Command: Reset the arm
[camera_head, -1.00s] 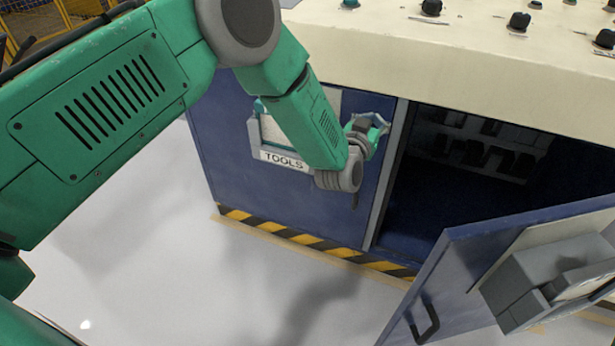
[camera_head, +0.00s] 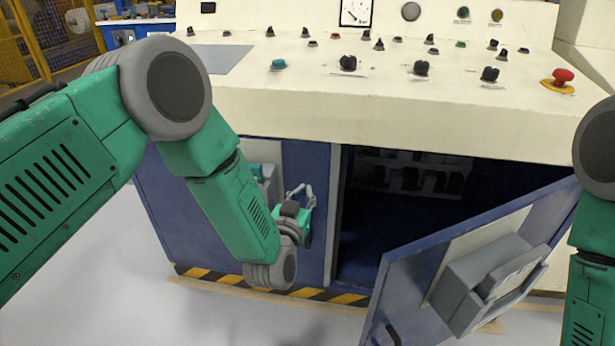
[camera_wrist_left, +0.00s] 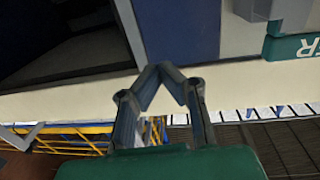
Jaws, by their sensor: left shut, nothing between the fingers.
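My left arm (camera_head: 222,190) is green and comes in from the left, bent down in front of the blue cabinet. My left gripper (camera_head: 302,190) is shut and empty, in front of the closed left cabinet panel, beside the opening. In the left wrist view its fingertips (camera_wrist_left: 160,68) meet with nothing between them. Part of my right arm (camera_head: 592,240) shows at the right edge; its gripper is out of view.
The right cabinet door (camera_head: 400,275) stands open toward me, with a grey box (camera_head: 485,285) on it. The dark interior (camera_head: 430,205) holds items on a back rack. Above is a cream control panel (camera_head: 400,110) with knobs and a red button (camera_head: 562,76).

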